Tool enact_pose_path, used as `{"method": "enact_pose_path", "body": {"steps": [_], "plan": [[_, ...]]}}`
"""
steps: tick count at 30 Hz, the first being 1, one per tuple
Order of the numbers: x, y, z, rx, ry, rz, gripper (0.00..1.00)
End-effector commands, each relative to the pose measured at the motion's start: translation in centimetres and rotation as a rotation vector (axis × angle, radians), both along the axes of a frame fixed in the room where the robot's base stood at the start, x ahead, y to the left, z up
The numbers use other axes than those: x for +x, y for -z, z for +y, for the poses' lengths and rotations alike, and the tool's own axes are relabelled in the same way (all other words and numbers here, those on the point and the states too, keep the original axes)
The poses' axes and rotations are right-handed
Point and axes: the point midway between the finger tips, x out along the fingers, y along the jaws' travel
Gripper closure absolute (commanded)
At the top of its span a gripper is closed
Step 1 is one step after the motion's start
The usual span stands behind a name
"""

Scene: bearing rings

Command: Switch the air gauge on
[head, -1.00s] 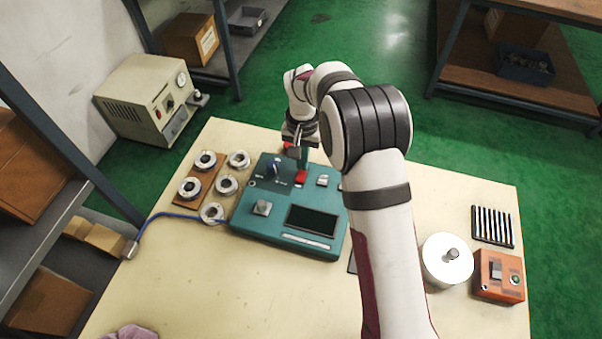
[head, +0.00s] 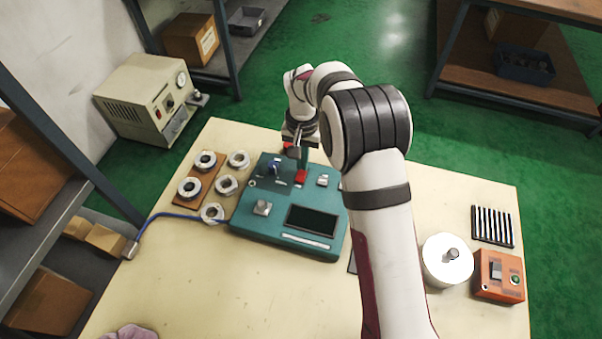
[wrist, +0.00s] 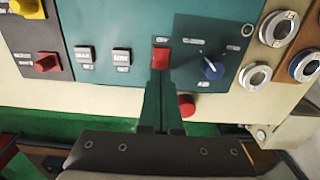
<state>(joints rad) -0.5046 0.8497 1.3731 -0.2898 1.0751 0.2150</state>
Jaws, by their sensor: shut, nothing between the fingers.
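The air gauge (head: 245,225) is a teal box with a dark screen (head: 311,220) and a blue knob (head: 275,168). A red switch (head: 300,176) sits on its far part; it also shows in the wrist view (wrist: 161,57). My gripper (head: 303,164) is shut and empty, its fingers pointing down at the red switch. In the wrist view my closed fingertips (wrist: 160,77) are right at the switch's edge; I cannot tell whether they touch it. The switch's position, on or off, is too small to tell. The screen looks dark.
Bearing rings (head: 205,160) stand left of the gauge. In the wrist view, a dark panel with a yellow knob (wrist: 27,8) and another red switch (wrist: 45,62) is at the left. A red round part (wrist: 186,104) is beside my fingers. The front table is mostly clear.

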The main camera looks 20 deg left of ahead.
Motion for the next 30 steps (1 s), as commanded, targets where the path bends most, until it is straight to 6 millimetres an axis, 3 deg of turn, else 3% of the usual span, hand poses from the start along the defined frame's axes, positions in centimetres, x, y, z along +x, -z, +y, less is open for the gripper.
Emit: {"method": "enact_pose_path", "body": {"steps": [30], "plan": [[0.0, 1.6, 0.0, 0.0, 0.0, 0.0, 1.0]]}}
